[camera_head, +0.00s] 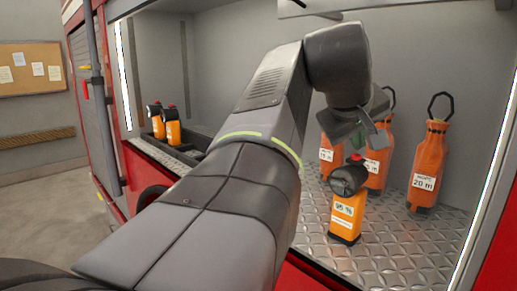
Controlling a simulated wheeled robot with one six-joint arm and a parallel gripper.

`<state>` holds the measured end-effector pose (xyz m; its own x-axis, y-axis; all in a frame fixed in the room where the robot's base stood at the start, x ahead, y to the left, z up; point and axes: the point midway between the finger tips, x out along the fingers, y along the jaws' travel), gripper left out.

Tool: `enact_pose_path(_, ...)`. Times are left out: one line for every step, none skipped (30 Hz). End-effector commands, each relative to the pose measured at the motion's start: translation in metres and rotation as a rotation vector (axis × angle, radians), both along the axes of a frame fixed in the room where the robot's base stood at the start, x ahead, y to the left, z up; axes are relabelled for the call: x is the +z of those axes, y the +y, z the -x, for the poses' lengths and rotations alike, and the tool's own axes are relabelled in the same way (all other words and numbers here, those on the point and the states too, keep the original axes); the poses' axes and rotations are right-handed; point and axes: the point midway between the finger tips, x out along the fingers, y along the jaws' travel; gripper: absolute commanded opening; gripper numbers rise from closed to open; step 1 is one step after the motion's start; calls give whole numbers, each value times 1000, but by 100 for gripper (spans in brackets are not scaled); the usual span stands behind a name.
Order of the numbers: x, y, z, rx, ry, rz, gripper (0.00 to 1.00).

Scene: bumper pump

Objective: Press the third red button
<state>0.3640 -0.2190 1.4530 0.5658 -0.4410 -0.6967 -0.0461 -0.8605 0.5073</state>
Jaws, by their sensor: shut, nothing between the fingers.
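An orange device with a dark round head and a "95 %" label (345,218) stands on the metal floor of the compartment, right of centre. A small red part, seemingly its button (356,157), shows on top of its head. My gripper (362,142) is shut and empty, just above this device. I cannot tell whether the fingertips touch the red part. Two similar orange devices (173,132) stand at the left, each with a dark head and a small red top.
Several orange bags stand behind and to the right, one marked "20 m" (425,168) with a dark loop on top. The left devices stand by a dark tray (190,154). Bare diamond-plate floor (405,245) lies at the front right. My arm hides the middle.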

Motion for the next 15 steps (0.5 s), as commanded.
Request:
enact_pose_path(-1,0,0,0,0,0,0)
enact_pose_path(-2,0,0,0,0,0,0)
enact_pose_path(-3,0,0,0,0,0,0)
enact_pose_path(-4,0,0,0,0,0,0)
enact_pose_path(-6,0,0,0,0,0,0)
enact_pose_path(-7,0,0,-1,1,0,0)
enact_pose_path(-8,0,0,-1,1,0,0)
enact_pose_path(-9,0,0,-1,1,0,0)
enact_pose_path(-10,0,0,-1,1,0,0)
enact_pose_path(-10,0,0,-1,1,0,0)
enact_pose_path(-9,0,0,-1,1,0,0)
enact_pose_path(-9,0,0,-1,1,0,0)
enact_pose_path(-9,0,0,-1,1,0,0)
enact_pose_path(-9,0,0,-1,1,0,0)
enact_pose_path(-9,0,0,-1,1,0,0)
